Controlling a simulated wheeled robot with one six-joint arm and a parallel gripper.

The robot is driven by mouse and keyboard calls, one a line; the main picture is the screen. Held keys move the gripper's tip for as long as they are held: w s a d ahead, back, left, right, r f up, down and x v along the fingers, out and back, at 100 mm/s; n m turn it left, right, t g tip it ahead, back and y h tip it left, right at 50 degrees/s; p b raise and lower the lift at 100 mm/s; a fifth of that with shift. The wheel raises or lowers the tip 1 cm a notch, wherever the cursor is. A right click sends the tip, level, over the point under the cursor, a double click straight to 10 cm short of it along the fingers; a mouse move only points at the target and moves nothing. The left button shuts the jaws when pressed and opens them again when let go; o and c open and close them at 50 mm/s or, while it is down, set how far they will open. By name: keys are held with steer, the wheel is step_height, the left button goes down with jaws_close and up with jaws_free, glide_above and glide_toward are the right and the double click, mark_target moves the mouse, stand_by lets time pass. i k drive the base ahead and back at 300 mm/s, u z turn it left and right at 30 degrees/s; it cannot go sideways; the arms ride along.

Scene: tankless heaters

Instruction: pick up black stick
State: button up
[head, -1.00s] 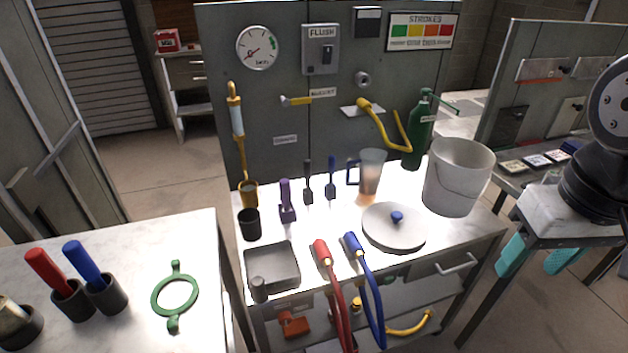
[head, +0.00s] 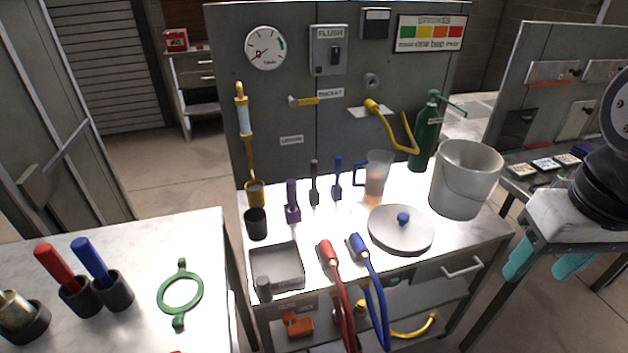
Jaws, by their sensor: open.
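A thin black stick (head: 314,182) with a wider lower end stands upright on the white-topped workbench (head: 345,218), in front of the grey panel. It is between a purple-handled tool (head: 292,201) and a blue stick (head: 337,178). My gripper (head: 546,263) is at the right edge of the view, with teal fingers apart and pointing down. It is open with nothing visible between the fingers, well to the right of the stick and not touching it.
A grey bucket (head: 463,180), a round lid (head: 398,238) and a clear jug (head: 378,176) stand right of the stick. A grey tray (head: 276,268) and red and blue hoses (head: 372,285) are at the front. A green ring (head: 164,297) lies on the left table.

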mark_target(313, 163)
steer(key=z, duration=2.15)
steer(key=i, duration=1.1)
steer(key=u, duration=3.3)
steer(key=i, duration=0.5)
steer(key=u, duration=0.05)
